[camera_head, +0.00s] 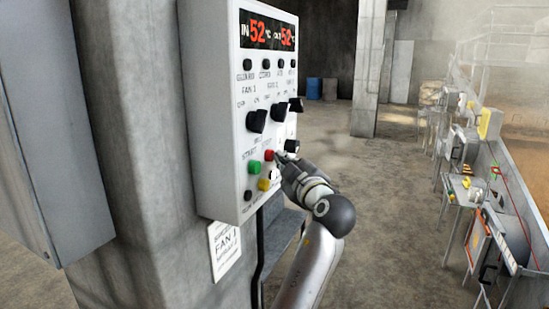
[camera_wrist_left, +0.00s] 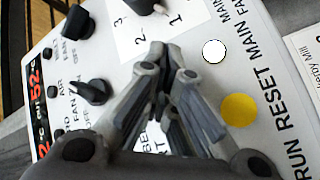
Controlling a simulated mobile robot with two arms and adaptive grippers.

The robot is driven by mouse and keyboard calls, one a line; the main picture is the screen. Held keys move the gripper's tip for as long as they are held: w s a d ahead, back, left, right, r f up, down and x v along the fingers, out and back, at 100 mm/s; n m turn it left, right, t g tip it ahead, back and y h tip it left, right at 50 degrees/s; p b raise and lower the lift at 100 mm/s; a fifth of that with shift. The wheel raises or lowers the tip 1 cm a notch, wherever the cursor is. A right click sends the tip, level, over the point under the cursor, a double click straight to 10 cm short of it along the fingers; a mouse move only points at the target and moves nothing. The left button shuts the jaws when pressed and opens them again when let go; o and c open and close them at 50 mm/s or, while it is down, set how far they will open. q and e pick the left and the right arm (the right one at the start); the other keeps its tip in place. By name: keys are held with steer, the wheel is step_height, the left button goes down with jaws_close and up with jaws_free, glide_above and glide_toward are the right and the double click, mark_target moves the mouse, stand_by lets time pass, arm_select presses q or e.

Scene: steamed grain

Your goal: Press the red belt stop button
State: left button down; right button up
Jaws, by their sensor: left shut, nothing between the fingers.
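The red button (camera_head: 269,155) is on the front of a grey control panel (camera_head: 228,120), above and right of a green button (camera_head: 254,167). My left gripper (camera_head: 279,157) is shut and empty, its tips just right of the red button. I cannot tell whether they touch it. In the left wrist view the shut fingers (camera_wrist_left: 165,65) lie close over the panel face, and neither the red nor the green button can be seen there. My right gripper is not in view.
A yellow button (camera_head: 264,184) sits below the green one and also shows in the wrist view (camera_wrist_left: 239,110), near a white button (camera_wrist_left: 214,50). Black knobs (camera_head: 256,121) stick out above the red button. A concrete pillar (camera_head: 145,130) carries the panel.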

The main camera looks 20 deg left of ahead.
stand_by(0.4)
arm_select(q)
steer(key=shift+s+d+b, duration=0.1)
steer(key=shift+d+b, duration=0.55)
steer(key=shift+d, duration=0.2)
steer(key=d+b, duration=0.2)
steer(key=d, duration=0.3)
steer(key=shift+b, duration=0.3)
stand_by(0.4)
